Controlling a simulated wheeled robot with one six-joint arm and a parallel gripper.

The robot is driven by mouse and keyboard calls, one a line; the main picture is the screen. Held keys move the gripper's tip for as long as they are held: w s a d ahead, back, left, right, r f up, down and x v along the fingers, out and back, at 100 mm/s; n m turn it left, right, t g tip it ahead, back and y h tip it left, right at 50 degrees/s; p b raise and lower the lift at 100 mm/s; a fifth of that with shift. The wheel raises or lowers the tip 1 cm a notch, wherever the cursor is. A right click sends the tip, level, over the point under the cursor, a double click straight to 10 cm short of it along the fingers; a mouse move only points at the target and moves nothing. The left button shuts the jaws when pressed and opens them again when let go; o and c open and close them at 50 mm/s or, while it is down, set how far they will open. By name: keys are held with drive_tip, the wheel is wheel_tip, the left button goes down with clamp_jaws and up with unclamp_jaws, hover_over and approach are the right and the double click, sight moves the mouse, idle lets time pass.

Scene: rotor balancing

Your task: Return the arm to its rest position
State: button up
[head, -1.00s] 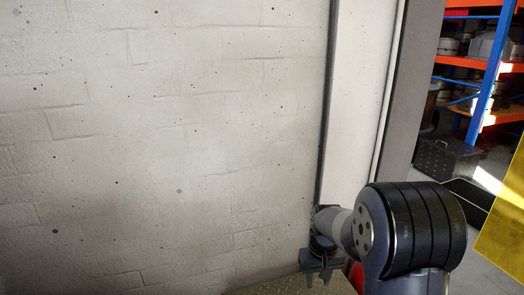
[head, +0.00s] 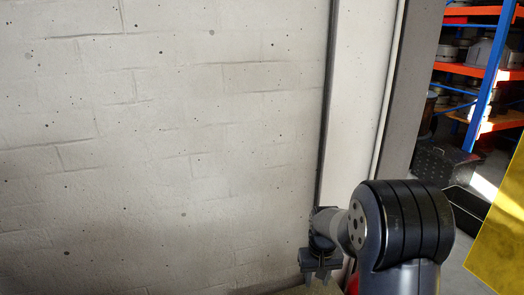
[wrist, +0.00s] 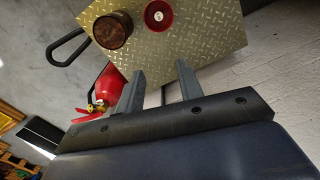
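My gripper (head: 318,277) shows in the head view at the bottom, small and beyond my dark arm joint, in front of the wall. In the wrist view, its two fingers (wrist: 159,68) stand apart with nothing between them. The gripper is open and empty. Past the fingertips is a tread-plate surface (wrist: 190,40) with a dark handle (wrist: 62,50). A brown cylinder (wrist: 113,30) and a red round piece with a white centre (wrist: 159,15) are on it, apart from the gripper.
A red fire extinguisher (wrist: 108,86) appears beside the left finger. A pale block wall (head: 160,150) fills the left of the head view. A pillar (head: 355,100), shelving (head: 485,75), a dark case (head: 445,166) and a yellow translucent panel (head: 500,235) are at right.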

wheel_tip(320, 180, up, 9)
drive_tip(key=m+p, duration=0.1)
drive_tip(key=p, duration=0.9)
drive_tip(key=shift+w, duration=0.4)
drive_tip(key=shift+r, duration=0.1)
